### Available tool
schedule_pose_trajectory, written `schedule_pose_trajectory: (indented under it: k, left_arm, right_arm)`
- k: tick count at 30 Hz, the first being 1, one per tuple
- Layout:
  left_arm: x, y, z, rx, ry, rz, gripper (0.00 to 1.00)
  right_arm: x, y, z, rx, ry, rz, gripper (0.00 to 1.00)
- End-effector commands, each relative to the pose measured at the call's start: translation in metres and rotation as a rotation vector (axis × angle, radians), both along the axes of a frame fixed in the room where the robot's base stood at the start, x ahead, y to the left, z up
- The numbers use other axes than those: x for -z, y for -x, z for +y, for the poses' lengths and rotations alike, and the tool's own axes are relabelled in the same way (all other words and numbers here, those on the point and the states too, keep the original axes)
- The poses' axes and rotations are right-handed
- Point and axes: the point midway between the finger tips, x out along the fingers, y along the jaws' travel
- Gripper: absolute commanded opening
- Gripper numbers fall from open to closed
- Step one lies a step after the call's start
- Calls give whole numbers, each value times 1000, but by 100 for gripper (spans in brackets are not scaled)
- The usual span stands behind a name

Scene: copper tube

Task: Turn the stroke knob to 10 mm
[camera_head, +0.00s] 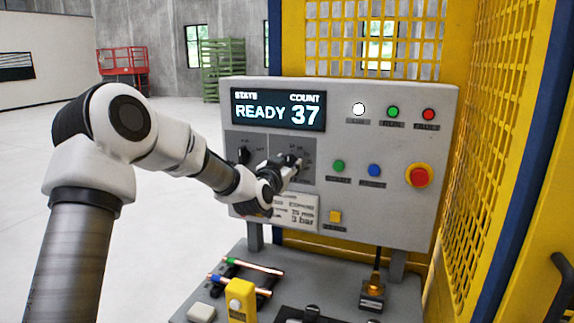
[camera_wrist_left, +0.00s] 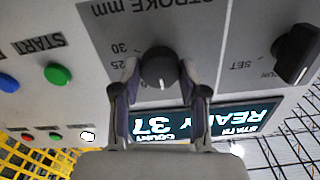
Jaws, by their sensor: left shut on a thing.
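The black stroke knob (camera_wrist_left: 158,67) sits on the grey panel under the label "STROKE mm", which appears upside down in the left wrist view. A white pointer line on its face runs toward the bottom of that view. The scale marks 30 and 25 show to its left; other marks are hidden by my fingers. My left gripper (camera_wrist_left: 159,82) has one finger on each side of the knob and is shut on it. In the head view my left gripper (camera_head: 291,168) reaches the panel and largely covers the knob. My right gripper is not in view.
A SET/RUN knob (camera_wrist_left: 297,54) is beside it. The display (camera_head: 278,109) reads READY 37. Green (camera_head: 338,166) and blue (camera_head: 374,170) buttons and a red emergency stop (camera_head: 418,176) are to the right. Copper tubes (camera_head: 252,266) lie on the bench below. A yellow mesh guard (camera_head: 480,140) bounds the right.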

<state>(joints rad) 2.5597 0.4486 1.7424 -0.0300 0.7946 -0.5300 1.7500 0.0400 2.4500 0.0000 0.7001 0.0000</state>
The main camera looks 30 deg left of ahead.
Motion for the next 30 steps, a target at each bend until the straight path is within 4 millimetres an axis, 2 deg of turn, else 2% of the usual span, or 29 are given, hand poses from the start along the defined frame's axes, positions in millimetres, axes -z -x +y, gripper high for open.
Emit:
schedule_pose_trajectory:
  k: [3,4,6,17,20,30]
  left_arm:
    - [-2,0,1,-2,0,-4,8]
    - [-2,0,1,-2,0,-4,50]
    - [-1,0,1,-1,0,-3,68]
    - [0,5,-1,0,0,0,68]
    - [0,18,-4,0,3,0,68]
    - [1,97,-23,1,5,0,68]
  right_arm:
    - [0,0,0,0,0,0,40]
    - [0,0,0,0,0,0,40]
    - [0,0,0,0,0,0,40]
    - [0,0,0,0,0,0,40]
    - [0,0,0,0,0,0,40]
    - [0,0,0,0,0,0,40]
